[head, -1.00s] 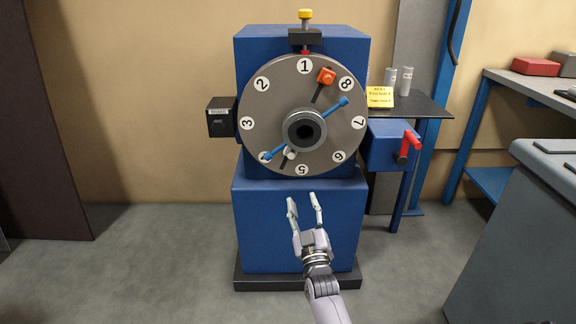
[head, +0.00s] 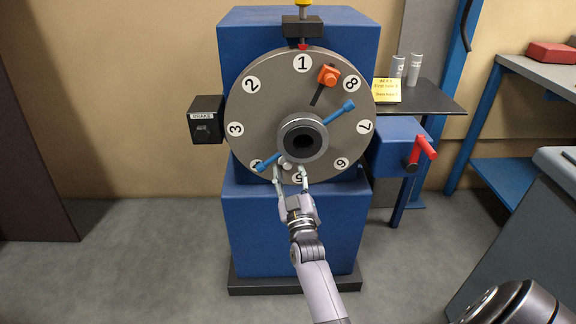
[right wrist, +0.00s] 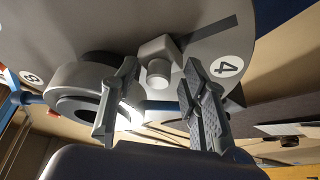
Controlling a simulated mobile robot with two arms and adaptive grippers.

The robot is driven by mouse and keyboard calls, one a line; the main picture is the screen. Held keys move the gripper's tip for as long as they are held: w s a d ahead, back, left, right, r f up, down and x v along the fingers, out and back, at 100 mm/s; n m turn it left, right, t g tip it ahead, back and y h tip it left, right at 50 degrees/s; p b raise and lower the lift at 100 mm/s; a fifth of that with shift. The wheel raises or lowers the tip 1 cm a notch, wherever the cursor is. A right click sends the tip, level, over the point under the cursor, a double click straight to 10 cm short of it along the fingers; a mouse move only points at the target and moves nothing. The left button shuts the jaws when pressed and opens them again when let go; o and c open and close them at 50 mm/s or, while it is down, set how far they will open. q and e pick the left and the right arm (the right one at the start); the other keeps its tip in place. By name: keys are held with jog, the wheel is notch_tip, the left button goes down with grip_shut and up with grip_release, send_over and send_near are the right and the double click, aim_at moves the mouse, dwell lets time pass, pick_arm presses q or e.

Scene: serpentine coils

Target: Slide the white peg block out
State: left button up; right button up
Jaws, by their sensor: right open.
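The white peg block (head: 287,164) sits low on the face of the grey numbered disc (head: 250,135), near the number 5. In the right wrist view the block (right wrist: 160,52) is pale, with a round peg facing me, on a dark radial slot near the number 4. My right gripper (head: 291,177) is open at the disc's lower edge, just below the block. In the right wrist view its fingers (right wrist: 160,88) stand apart on either side of the peg's outline, touching neither side visibly. Whether the peg is between the fingertips in depth, I cannot tell. My left gripper is not in view.
A dark hub ring (head: 303,138) protrudes close beside the block. An orange block (head: 328,75) sits in the upper slot. A red-handled blue box (head: 398,147) stands right, a black brake box (head: 206,120) left.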

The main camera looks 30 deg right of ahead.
jog(key=shift+c, duration=0.2)
grip_shut()
dwell(0.4)
dwell(0.3)
